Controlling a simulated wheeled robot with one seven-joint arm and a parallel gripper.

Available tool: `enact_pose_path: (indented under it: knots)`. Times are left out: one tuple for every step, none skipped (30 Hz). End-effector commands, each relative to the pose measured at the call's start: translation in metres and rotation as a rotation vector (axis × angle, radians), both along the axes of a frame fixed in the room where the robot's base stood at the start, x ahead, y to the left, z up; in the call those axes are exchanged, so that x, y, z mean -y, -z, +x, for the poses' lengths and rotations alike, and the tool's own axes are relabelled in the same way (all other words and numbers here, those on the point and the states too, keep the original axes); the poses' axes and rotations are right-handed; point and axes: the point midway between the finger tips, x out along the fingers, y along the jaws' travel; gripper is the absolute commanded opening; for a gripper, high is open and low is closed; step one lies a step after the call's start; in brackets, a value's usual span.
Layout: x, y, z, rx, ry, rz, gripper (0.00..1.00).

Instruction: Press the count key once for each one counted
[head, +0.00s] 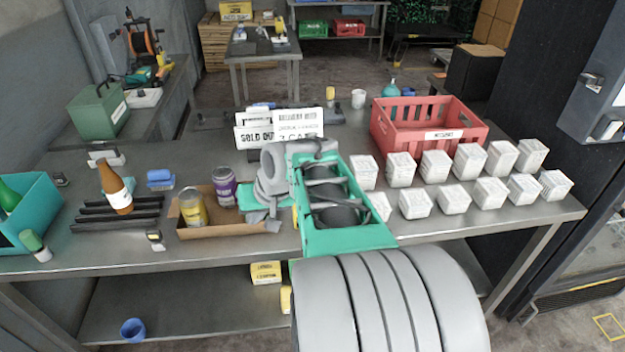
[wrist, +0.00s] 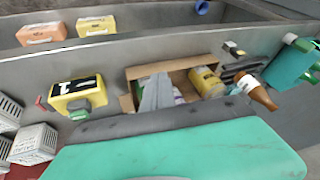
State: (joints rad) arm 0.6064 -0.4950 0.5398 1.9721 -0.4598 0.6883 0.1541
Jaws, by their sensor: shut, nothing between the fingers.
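The yellow counter (wrist: 78,92) shows in the wrist view, left of my fingers. It has a dark display with a white mark like a 1, and a green part at its lower edge; I cannot make out the key clearly. In the head view my arm hides nearly all of it. My gripper (wrist: 157,97) is shut and empty, over the cardboard tray and apart from the counter; it also shows in the head view (head: 267,212). White cartons (head: 435,165) stand in two rows on the table's right; some show in the wrist view (wrist: 33,144).
The cardboard tray (head: 205,236) holds a yellow can (head: 192,208) and a purple can (head: 224,187). A brown bottle (head: 115,187) stands to its left. A red crate (head: 428,122) sits behind the cartons. Paper signs (head: 298,123) stand behind my arm, partly hidden.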

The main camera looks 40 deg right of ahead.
Motion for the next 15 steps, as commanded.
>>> enact_pose_path:
  knots:
    - [0.037,-0.028,0.005,0.039,0.074,0.034,0.0]
    - [0.056,-0.036,0.007,0.066,0.11,0.053,0.0]
    - [0.079,-0.046,0.008,0.104,0.153,0.077,0.0]
    - [0.096,-0.053,0.007,0.129,0.183,0.093,0.0]
    - [0.112,-0.058,0.006,0.154,0.211,0.109,0.0]
    - [0.129,-0.065,0.003,0.184,0.243,0.125,0.0]
    - [0.141,-0.069,0.0,0.204,0.263,0.135,0.0]
    - [0.151,-0.072,-0.003,0.221,0.281,0.145,0.0]
    - [0.161,-0.075,-0.006,0.241,0.301,0.154,0.0]
    - [0.167,-0.077,-0.008,0.253,0.309,0.16,0.0]
    - [0.172,-0.077,-0.01,0.26,0.319,0.164,0.0]
    - [0.175,-0.079,-0.011,0.269,0.324,0.166,0.0]
    - [0.177,-0.079,-0.011,0.273,0.327,0.168,0.0]
    - [0.178,-0.078,-0.011,0.275,0.329,0.169,0.0]
    - [0.178,-0.078,-0.011,0.276,0.328,0.17,0.0]
